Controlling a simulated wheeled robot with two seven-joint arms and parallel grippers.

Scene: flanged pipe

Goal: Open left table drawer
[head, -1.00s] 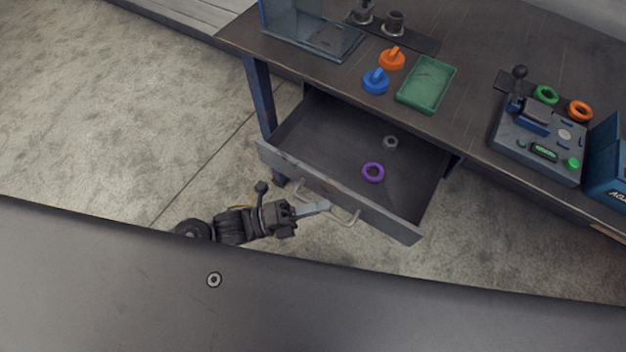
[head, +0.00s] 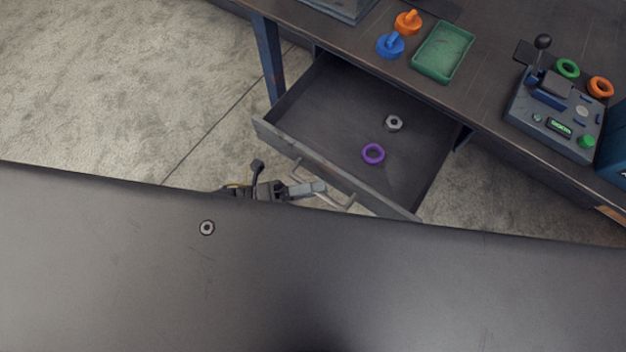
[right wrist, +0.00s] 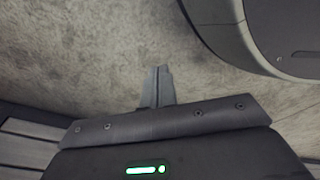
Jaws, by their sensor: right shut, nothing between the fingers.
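The left table drawer (head: 300,160) is pulled well out from under the dark workbench (head: 490,85). Its inside shows, with a purple ring (head: 373,154) and a grey nut-like ring (head: 393,122) lying apart on its floor. The drawer's bar handle (head: 341,201) is on its front panel. My left gripper (head: 313,188) is at the handle, its pale fingers across the bar and apparently closed on it; the fingertips are small here. My right gripper (right wrist: 158,86) shows only in the right wrist view, shut and empty above the floor.
On the bench are a blue knobbed part (head: 390,46), an orange one (head: 408,23), a green tray (head: 442,52) and a control box (head: 555,115) with a lever. Green (head: 568,68) and orange (head: 600,87) rings lie behind the box. A blue bench leg (head: 269,60) stands left of the drawer.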

